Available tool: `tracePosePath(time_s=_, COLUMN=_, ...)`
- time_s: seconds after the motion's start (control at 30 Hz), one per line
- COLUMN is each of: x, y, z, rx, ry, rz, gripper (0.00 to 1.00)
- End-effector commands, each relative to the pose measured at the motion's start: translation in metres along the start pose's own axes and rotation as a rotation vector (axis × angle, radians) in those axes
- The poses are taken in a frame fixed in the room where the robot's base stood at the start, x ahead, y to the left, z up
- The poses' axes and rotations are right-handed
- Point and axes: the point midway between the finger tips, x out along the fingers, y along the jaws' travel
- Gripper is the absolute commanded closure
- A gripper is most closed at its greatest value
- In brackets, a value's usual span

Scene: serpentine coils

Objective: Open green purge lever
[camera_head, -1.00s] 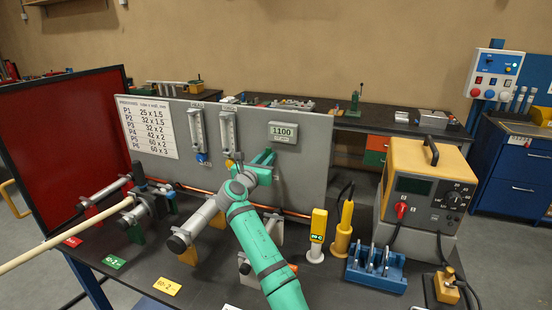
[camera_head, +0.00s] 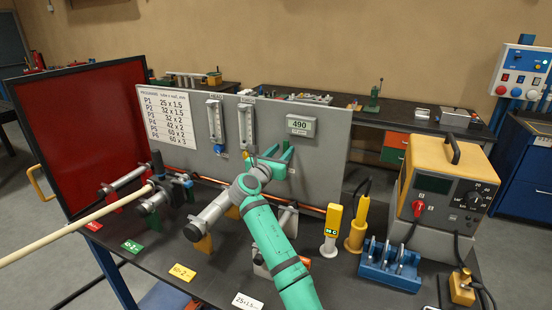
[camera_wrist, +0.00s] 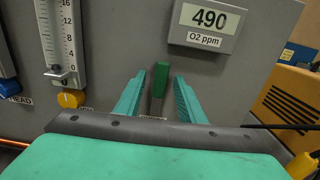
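The green purge lever (camera_wrist: 160,80) shows in the wrist view as a short, nearly upright green bar on the grey panel (camera_wrist: 110,50). My gripper (camera_wrist: 160,76) faces the panel with its two teal fingers apart, one on each side of the lever. A gap shows between the lever and each finger. The lever's lower end is hidden behind my gripper body. The display reads 490 ppm.
Two flowmeters (camera_head: 215,122) (camera_head: 246,125) are left of my gripper; a yellow knob (camera_wrist: 71,98) sits under the nearer one. Tubes and clamps (camera_head: 155,200) fill the bench's left. A yellow handheld meter (camera_head: 332,222), blue rack (camera_head: 390,265) and power unit (camera_head: 445,190) stand right.

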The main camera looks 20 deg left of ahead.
Motion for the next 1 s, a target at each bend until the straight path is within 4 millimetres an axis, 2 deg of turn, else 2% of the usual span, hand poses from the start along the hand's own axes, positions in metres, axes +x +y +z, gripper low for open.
tracePosePath(time_s=0.3, x=-0.055, y=-0.002, z=0.001, rx=0.002, ry=-0.002, rz=-0.001, gripper=0.64)
tracePosePath(time_s=0.5, x=-0.082, y=-0.003, z=0.002, rx=0.001, ry=-0.003, rz=-0.003, gripper=0.64)
tracePosePath(time_s=0.7, x=-0.093, y=-0.004, z=0.002, rx=0.000, ry=-0.003, rz=-0.005, gripper=0.64)
tracePosePath(time_s=1.0, x=-0.093, y=-0.003, z=0.002, rx=0.000, ry=-0.003, rz=-0.004, gripper=0.64)
